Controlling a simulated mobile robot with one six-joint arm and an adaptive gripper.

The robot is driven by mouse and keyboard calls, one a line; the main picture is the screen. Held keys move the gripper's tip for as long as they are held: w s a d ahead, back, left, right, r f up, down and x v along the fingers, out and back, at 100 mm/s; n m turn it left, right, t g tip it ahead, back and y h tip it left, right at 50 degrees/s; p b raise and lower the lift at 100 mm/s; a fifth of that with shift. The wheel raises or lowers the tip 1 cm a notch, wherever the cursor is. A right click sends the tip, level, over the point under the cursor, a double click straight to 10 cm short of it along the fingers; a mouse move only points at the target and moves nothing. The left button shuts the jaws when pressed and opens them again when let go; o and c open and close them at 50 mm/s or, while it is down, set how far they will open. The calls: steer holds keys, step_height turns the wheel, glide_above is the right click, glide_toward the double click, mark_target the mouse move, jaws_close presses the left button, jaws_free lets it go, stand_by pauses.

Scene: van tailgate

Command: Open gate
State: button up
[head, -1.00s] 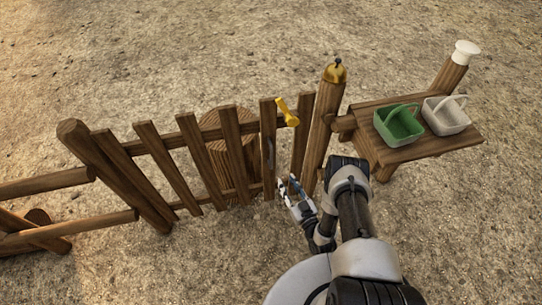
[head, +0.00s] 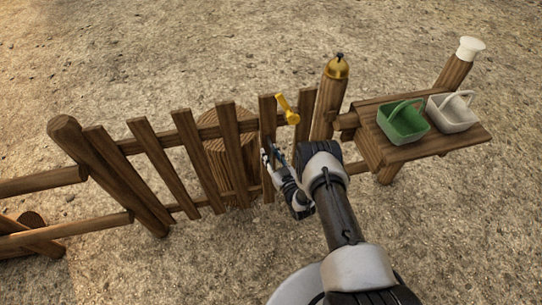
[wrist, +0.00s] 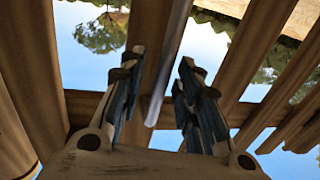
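The wooden picket gate (head: 235,145) stands across the middle of the head view, closed in line with its posts. A yellow latch lever (head: 287,108) sits near its top right, beside the post with the brass bell (head: 337,68). My gripper (head: 273,156) is at the gate's right-hand pickets, below the latch. In the wrist view its two fingers (wrist: 154,97) are spread apart. A grey vertical bar handle (wrist: 170,60) on a picket shows between them; I cannot tell whether they touch it. In the head view my gripper mostly hides the handle.
A wooden side table (head: 440,150) right of the bell post holds a green basket (head: 405,122) and a white basket (head: 451,113). A tree stump (head: 218,150) stands behind the gate. A rail fence (head: 60,230) runs off left. Ground beyond is open.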

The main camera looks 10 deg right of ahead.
steer(key=shift+c, duration=0.2)
jaws_close()
stand_by(0.6)
